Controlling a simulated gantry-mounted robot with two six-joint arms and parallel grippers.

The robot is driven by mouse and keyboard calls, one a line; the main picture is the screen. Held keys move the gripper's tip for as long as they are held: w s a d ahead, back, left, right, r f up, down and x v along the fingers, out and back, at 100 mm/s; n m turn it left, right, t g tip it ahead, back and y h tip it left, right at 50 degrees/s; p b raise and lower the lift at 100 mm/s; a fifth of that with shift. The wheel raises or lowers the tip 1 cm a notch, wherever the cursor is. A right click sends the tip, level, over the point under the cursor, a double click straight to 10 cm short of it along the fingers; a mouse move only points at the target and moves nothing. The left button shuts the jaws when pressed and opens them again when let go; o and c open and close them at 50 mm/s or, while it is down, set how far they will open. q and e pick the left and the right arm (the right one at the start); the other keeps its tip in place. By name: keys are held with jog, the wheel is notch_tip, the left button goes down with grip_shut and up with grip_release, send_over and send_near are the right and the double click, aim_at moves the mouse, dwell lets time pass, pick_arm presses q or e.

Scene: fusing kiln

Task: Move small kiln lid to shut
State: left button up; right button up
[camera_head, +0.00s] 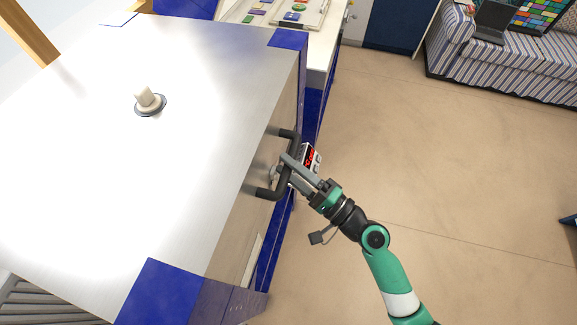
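The kiln lid (75,170) is a broad silver slab with blue corners, filling the left of the head view. A pale plug (148,98) stands on its top. A black bar handle (267,193) sticks out from its front face. My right gripper (281,167) is at the middle of this handle, with its fingers reaching across the bar. I cannot tell whether they are closed on it. The gap between lid and kiln body is hidden, so the lid's opening angle is unclear. My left gripper is out of view.
A red and black control box (309,158) sits on the kiln front behind my gripper. A worktop (322,54) with a tray of coloured pieces stands beyond. A striped sofa (505,62) with a laptop (491,22) is at top right. The tan floor between is clear.

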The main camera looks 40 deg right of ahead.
jog(key=b+v, duration=0.2)
jog(key=v, duration=0.9)
jog(key=shift+s, duration=0.25)
